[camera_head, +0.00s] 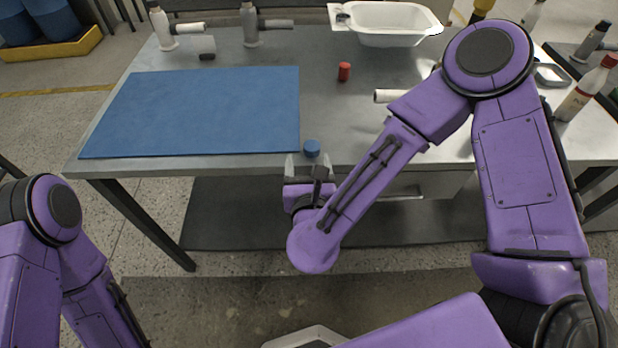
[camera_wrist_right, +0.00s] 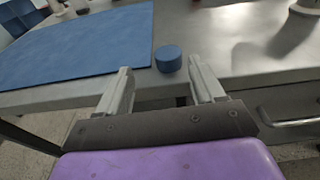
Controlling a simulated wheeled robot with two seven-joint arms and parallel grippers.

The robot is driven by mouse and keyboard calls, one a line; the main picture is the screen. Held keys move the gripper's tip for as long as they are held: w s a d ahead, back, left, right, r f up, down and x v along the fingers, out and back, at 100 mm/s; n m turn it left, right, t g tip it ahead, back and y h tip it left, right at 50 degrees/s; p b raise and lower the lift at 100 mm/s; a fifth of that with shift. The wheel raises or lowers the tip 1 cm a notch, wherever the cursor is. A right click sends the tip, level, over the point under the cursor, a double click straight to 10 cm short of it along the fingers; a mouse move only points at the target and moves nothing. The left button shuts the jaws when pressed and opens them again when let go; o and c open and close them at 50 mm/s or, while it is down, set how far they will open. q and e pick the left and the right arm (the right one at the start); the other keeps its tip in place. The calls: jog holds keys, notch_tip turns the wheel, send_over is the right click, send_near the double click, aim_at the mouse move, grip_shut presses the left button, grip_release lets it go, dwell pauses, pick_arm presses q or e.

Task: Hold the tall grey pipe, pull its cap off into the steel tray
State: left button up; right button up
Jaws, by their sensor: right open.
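A grey upright pipe (camera_head: 250,24) with a pale side branch stands at the back of the table; I cannot tell if it is the tall grey pipe. A short blue cap (camera_head: 312,148) sits at the table's front edge; it also shows in the right wrist view (camera_wrist_right: 168,59). My right gripper (camera_head: 308,162) is open and empty at that edge, with the cap just beyond its fingertips, between them in the picture. A small metal tray (camera_head: 552,74), perhaps the steel tray, shows at the right, partly behind my arm. My left gripper is out of view.
A blue mat (camera_head: 200,110) covers the table's left half. A white pipe fitting (camera_head: 161,26) and a white tub (camera_head: 390,22) stand at the back. A red cap (camera_head: 344,71) is mid-table. A pale pipe end (camera_head: 384,96) and a bottle (camera_head: 588,90) are near my right arm.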

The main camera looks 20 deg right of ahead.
jog(key=v, duration=0.6)
jog(key=shift+s+r, duration=0.2)
